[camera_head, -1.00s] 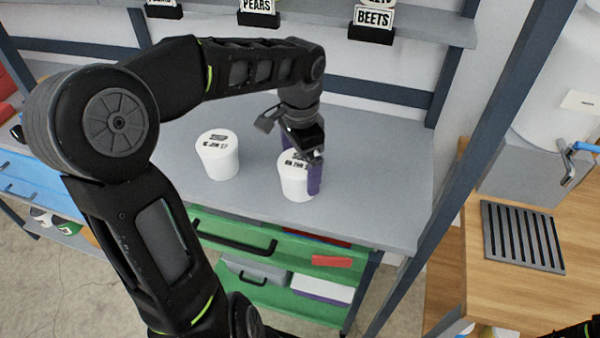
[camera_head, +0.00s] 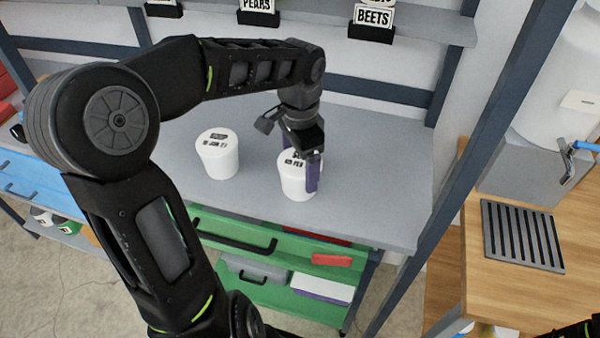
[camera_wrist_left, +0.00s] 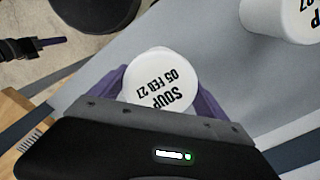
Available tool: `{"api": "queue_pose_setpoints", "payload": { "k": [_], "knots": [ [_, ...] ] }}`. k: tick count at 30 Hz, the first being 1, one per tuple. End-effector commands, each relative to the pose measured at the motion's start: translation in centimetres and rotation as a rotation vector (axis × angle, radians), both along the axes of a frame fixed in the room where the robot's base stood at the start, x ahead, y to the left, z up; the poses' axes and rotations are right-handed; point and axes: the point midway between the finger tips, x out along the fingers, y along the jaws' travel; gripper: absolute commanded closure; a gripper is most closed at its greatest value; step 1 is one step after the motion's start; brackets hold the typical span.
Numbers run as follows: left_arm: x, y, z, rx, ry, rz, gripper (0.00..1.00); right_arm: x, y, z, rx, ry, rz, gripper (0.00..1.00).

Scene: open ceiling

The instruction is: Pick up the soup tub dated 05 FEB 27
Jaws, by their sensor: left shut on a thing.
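The soup tub dated 05 FEB 27 (camera_wrist_left: 160,78) is white and round, with black print on its lid that reads "SOUP 05 FEB 27" in the left wrist view. In the head view this tub (camera_head: 293,184) stands on the grey worktop. My left gripper (camera_head: 301,172) comes from above with its purple fingers on both sides of the tub, shut on it. In the left wrist view the purple fingers (camera_wrist_left: 160,98) flank the tub. A second white tub (camera_head: 218,158) stands to the left; its print is too small to read surely.
The grey worktop (camera_head: 375,170) is clear to the right of the held tub. A shelf with labels such as BEETS (camera_head: 373,16) runs above the back. Green drawers (camera_head: 235,232) sit below the front edge. A wooden counter (camera_head: 500,292) with a black drain grate (camera_head: 522,236) is at right.

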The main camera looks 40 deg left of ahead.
Motion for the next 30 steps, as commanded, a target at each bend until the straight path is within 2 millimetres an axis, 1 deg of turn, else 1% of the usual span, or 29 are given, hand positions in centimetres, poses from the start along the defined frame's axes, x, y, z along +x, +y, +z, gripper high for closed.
{"api": "queue_pose_setpoints", "payload": {
  "k": [1,2,19,26,30],
  "knots": [
    [0.0,-0.01,-0.01,0.0,0.0,0.0,0.32,0.0,0.0,0.0,0.0,0.0,0.0,0.64],
    [0.0,-0.01,-0.01,0.0,0.0,0.0,0.34,0.0,0.0,0.0,0.0,0.0,0.0,0.64],
    [-0.01,-0.02,-0.02,0.0,0.0,0.0,0.8,0.0,0.0,0.0,0.0,0.0,0.0,0.64],
    [0.04,-0.01,0.12,0.0,-0.001,0.0,0.8,0.0,0.0,0.01,0.0,0.0,0.0,0.64],
    [0.08,0.0,0.93,0.002,-0.003,0.0,0.8,0.01,0.0,-0.02,0.0,0.0,0.0,0.64]
  ]
}}
